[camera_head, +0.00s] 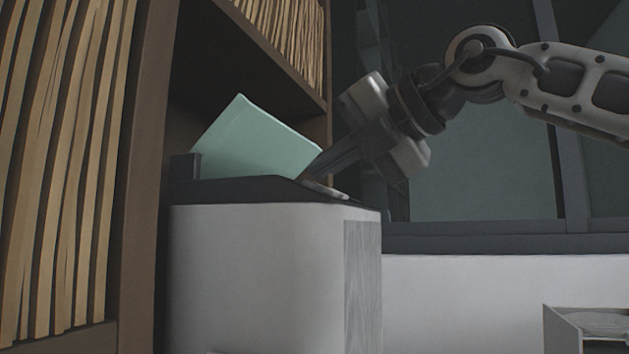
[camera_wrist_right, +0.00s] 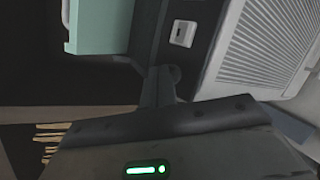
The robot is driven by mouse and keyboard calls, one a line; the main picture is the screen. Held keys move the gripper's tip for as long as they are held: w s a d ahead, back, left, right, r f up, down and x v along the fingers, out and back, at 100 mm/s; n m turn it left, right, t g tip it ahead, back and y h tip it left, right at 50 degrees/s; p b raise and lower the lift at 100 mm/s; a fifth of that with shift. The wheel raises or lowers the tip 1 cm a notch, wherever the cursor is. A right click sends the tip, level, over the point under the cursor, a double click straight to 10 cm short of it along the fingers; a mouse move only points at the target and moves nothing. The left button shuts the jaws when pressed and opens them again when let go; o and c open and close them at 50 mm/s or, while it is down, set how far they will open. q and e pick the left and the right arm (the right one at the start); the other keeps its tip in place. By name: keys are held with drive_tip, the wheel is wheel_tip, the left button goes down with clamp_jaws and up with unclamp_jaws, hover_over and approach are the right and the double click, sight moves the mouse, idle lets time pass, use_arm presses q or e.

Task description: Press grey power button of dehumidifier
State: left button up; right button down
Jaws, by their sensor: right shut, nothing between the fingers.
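The dehumidifier (camera_head: 260,260) is a pale box with a dark top panel (camera_head: 240,190), standing beside the shelving. My right gripper (camera_head: 307,178) reaches down from the upper right, its shut, empty fingertips at the top panel. In the right wrist view the fingertips (camera_wrist_right: 163,74) are at the dark panel strip, right by a small round grey button (camera_wrist_right: 175,72); they partly cover it. I cannot tell whether they touch it. A light square part (camera_wrist_right: 183,33) lies farther along the same strip. My left gripper is not in view.
A pale green slab (camera_head: 255,140) rises tilted from the dehumidifier's top, close to my right fingers. Wooden shelves with upright folders (camera_head: 60,160) stand at the left and behind. A ribbed pale grille (camera_wrist_right: 270,40) borders the strip. An open white box (camera_head: 585,325) is at lower right.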

drive_tip(key=shift+d+r, duration=0.2)
drive_tip(key=shift+r, duration=0.3)
drive_tip(key=r+p, duration=0.1)
drive_tip(key=d+r+p, duration=0.1)
drive_tip(key=r, duration=0.1)
drive_tip(key=d+r+p, duration=0.1)
drive_tip(key=shift+s+r, duration=0.25)
drive_tip(key=shift+s, duration=0.15)
idle(0.6)
